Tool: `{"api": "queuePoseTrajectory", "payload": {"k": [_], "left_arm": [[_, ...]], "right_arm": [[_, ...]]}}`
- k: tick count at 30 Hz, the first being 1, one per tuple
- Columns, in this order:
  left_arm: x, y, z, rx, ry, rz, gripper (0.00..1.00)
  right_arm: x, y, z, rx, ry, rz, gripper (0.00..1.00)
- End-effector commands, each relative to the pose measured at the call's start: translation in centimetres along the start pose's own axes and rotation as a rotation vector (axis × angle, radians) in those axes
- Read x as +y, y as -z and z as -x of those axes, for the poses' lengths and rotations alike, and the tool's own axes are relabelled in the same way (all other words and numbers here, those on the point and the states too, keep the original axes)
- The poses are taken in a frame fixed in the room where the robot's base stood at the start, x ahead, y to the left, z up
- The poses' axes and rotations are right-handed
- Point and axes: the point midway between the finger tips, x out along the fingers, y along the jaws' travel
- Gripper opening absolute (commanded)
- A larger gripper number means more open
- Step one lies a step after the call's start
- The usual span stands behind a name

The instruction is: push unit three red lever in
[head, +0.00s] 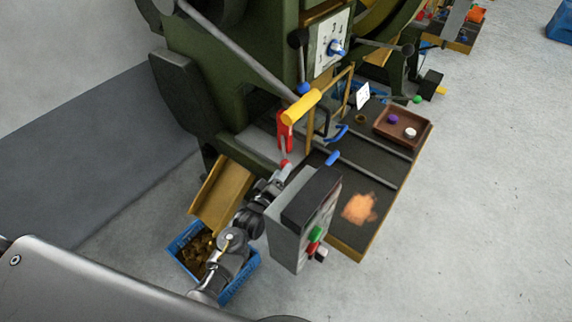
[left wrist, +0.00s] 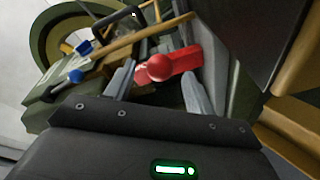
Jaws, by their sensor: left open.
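The red lever (head: 285,131) is on the front of the nearest green machine, with a round red knob (head: 284,163) at its lower end. No unit number is legible. My left gripper (head: 275,178) is just below the knob, reaching up from the bottom of the head view. In the left wrist view the red lever (left wrist: 184,62) and its red ball knob (left wrist: 160,68) show between the two open grey fingers. Whether a finger touches the knob I cannot tell. My right gripper is not in view.
A grey control box (head: 290,233) with green and red buttons stands close right of my left gripper. A yellow chute (head: 222,196) and a blue crate (head: 246,268) are left and below. A yellow-handled bar (head: 302,106) is above the lever. A brown tray (head: 425,133) sits on the dark table.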

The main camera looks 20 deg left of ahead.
Motion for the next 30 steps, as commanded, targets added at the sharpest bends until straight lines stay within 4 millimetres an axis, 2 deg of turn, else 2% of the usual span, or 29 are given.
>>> {"api": "queuePoseTrajectory", "payload": {"k": [3, 9, 19, 30], "left_arm": [[0.1, 0.1, -1.9, 0.0, 0.0, -0.001, 0.54], [0.0, 0.0, -3.8, -0.001, 0.001, -0.001, 0.54], [0.0, 0.0, -4.0, -0.001, 0.001, -0.001, 0.53], [0.0, 0.0, -4.0, -0.001, 0.001, -0.001, 0.05]], "right_arm": [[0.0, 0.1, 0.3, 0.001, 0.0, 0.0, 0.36], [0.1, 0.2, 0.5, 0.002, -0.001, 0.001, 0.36], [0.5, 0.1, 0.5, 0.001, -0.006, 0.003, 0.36], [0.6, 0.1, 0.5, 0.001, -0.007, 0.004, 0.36]]}}
